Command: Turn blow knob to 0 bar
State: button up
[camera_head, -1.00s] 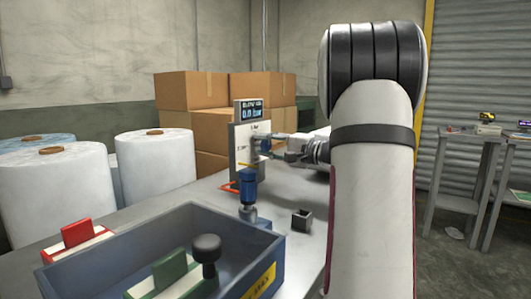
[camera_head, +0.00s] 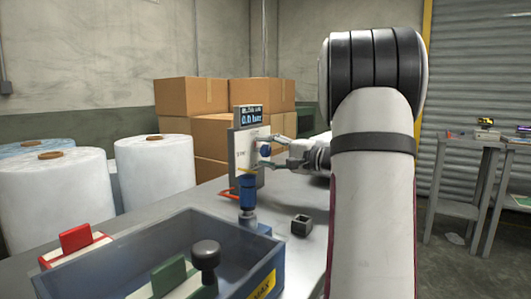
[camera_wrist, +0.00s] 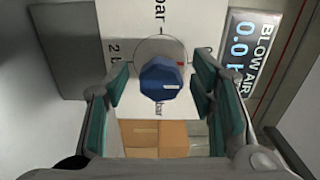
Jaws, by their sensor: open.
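The blue blow knob (camera_wrist: 162,80) sits on a pale panel (camera_wrist: 122,20) with a dial marked in bar. It also shows in the head view (camera_head: 265,150). A white line on the knob lies near horizontal in the wrist view. The display (camera_wrist: 246,45) beside it shows "BLOW AIR" and 0.0; in the head view the display (camera_head: 249,116) reads 0.0 bar. My gripper (camera_wrist: 160,86) is open, with one finger on each side of the knob and visible gaps between. In the head view my gripper (camera_head: 275,151) points left at the panel.
A blue bin (camera_head: 235,240) with green and black items stands in front. A blue cylindrical device (camera_head: 248,192) and a small dark block (camera_head: 301,225) are on the table. White rolls (camera_head: 155,170) stand at left, and cardboard boxes (camera_head: 190,97) behind the panel.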

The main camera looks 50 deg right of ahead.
jog(key=s+d, duration=0.1)
jog(key=s, duration=1)
jog(key=shift+s+d, duration=0.15)
jog(key=shift+d, duration=0.1)
jog(key=shift+r, duration=0.1)
